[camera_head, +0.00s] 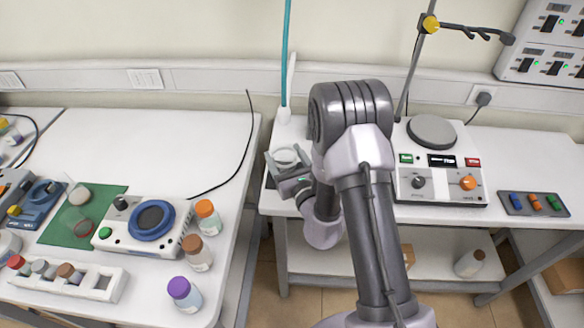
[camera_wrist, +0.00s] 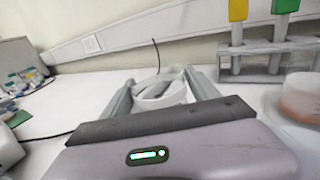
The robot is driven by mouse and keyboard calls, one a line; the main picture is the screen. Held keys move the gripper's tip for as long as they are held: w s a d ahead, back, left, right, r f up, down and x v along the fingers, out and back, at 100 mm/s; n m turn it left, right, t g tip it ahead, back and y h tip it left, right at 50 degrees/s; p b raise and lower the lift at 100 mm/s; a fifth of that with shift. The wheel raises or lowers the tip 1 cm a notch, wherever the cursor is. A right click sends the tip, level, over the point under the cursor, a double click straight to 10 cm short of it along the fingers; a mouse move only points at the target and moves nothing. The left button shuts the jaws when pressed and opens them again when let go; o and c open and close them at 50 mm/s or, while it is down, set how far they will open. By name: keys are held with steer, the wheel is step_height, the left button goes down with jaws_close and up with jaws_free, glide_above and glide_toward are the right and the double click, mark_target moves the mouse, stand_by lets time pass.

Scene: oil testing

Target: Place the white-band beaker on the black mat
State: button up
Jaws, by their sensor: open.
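The white-band beaker (camera_head: 286,154) stands on the left part of the right-hand table. In the wrist view the beaker (camera_wrist: 160,92) is a pale, round vessel between the two fingers. My gripper (camera_head: 287,161) is open, with one finger on each side of the beaker; in the wrist view the gripper (camera_wrist: 161,80) shows a finger at left and right. Whether the fingers touch the beaker cannot be told.
A stirrer hot plate (camera_head: 437,185) stands right of my arm, with a small tray (camera_head: 533,204) farther right. In the wrist view, a tube rack (camera_wrist: 262,48) and a dish of orange liquid (camera_wrist: 301,98) are at right. The left table holds several bottles and a green mat (camera_head: 60,232).

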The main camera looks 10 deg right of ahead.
steer(key=s, duration=0.3)
steer(key=s+d+b, duration=0.1)
steer(key=s, duration=0.5)
steer(key=shift+d, duration=0.25)
steer(key=s+a+r+n+g+y, duration=0.3)
steer(key=a+r+n+y, duration=0.5)
steer(key=a+r+y, duration=0.4)
steer(key=s+a+r+n+g+y, duration=0.3)
steer(key=s+a+r+n+g, duration=0.2)
steer(key=s+a+n+g, duration=0.25)
steer(key=s+d+f+n+g+h, duration=0.1)
steer(key=s+f+n+g+h, duration=0.2)
steer(key=s+n+g+h, duration=0.75)
steer(key=s+d+r+n+t+h, duration=0.2)
steer(key=d+t+h, duration=0.3)
steer(key=d+t, duration=0.4)
steer(key=d+n, duration=0.1)
steer(key=d, duration=0.4)
steer(key=shift+s+d+r+n, duration=0.2)
steer(key=shift+s+d+n, duration=0.1)
steer(key=shift+d+n, duration=0.1)
